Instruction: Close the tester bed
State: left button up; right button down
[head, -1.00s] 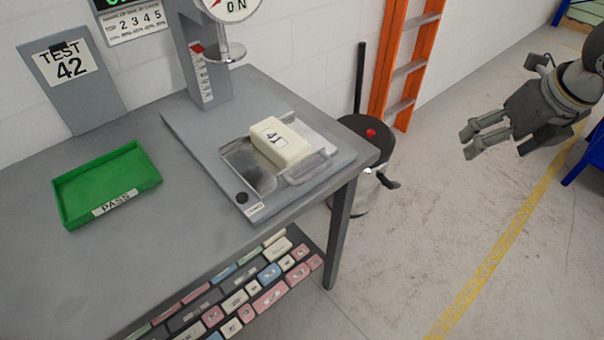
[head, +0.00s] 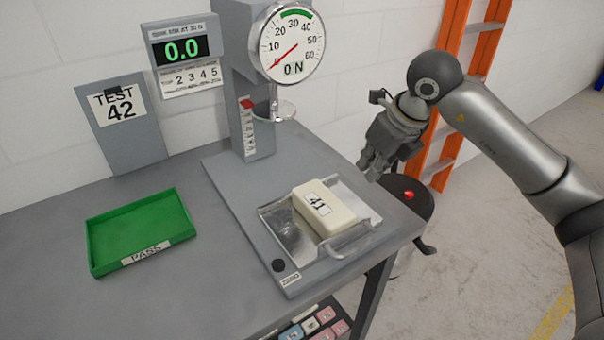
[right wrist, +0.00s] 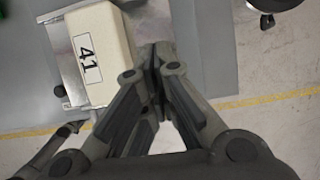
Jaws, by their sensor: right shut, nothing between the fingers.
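The tester (head: 262,180) stands on the grey bench, with its bed (head: 290,232), a shiny metal tray with a bar handle (head: 348,240), at the base's front right. A cream foam block marked 41 (head: 326,212) lies on the bed. The bed and block also show in the right wrist view, block (right wrist: 98,50) at upper left. My right gripper (head: 370,170) is shut and empty, above and behind the bed's right side in the head view, apart from the handle. The round press plate (head: 275,108) hangs behind the bed.
A green PASS tray (head: 140,225) sits on the bench's left side, empty. A TEST 42 sign (head: 122,125) leans at the back.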

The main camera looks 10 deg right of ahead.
aim_at(337, 188)
jog(key=p+x, duration=0.2)
jog(key=x, duration=0.7)
jog(key=shift+a+f, duration=0.15)
jog(key=shift+f, duration=0.15)
jog(key=w, duration=0.1)
jog(key=w+a+p, duration=0.1)
jog(key=shift+w, duration=0.4)
jog(key=shift+w+a+f, duration=0.15)
jog(key=shift+w, duration=0.4)
